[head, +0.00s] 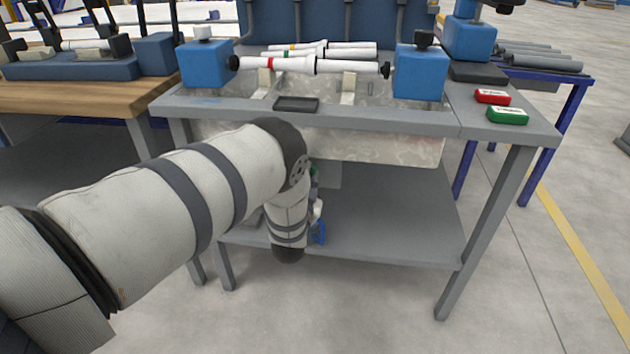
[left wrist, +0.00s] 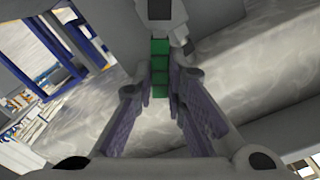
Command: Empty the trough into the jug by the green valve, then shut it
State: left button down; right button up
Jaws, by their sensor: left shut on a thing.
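The trough (head: 390,150) is a pale, mottled basin set into the grey bench, with its front wall below the bench top. The green valve handle shows in the left wrist view (left wrist: 160,62), between the two fingers of my left gripper (left wrist: 163,88), which is shut on it. In the head view a bit of green shows beside my wrist, below the trough, and my arm hides most of the gripper. A small blue thing (head: 319,233), perhaps part of the jug, shows low behind my arm; the rest is hidden. My right gripper is not in view.
White pipes (head: 345,67) lie across the trough between two blue blocks (head: 206,64). A dark tray (head: 296,104) lies at the bench's front edge. The lower shelf (head: 395,225) is clear at right.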

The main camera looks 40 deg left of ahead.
pick_arm(q)
jog(key=shift+w+d+f+m+b, duration=0.3)
jog(key=shift+f+m+b, duration=0.65)
jog(key=shift+m, duration=1.05)
jog(key=shift+w+d+f+m+b, duration=0.15)
jog(key=shift+d+f+m+b, duration=0.6)
jog(key=shift+m, duration=1.25)
jog(key=shift+w+d+f+m+b, duration=0.2)
jog(key=shift+f+m+b, duration=0.7)
jog(key=shift+m+b, duration=0.85)
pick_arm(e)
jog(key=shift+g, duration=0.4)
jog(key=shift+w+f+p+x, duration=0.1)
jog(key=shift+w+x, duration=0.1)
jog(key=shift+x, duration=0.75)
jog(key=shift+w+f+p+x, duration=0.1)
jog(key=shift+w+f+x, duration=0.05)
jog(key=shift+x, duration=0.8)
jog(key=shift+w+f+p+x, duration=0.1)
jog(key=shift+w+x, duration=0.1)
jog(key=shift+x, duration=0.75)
pick_arm(q)
jog(key=shift+m, duration=0.45)
jog(key=c, duration=1.6)
grip_release()
jog(key=v, duration=1.2)
jog(key=shift+a, duration=0.15)
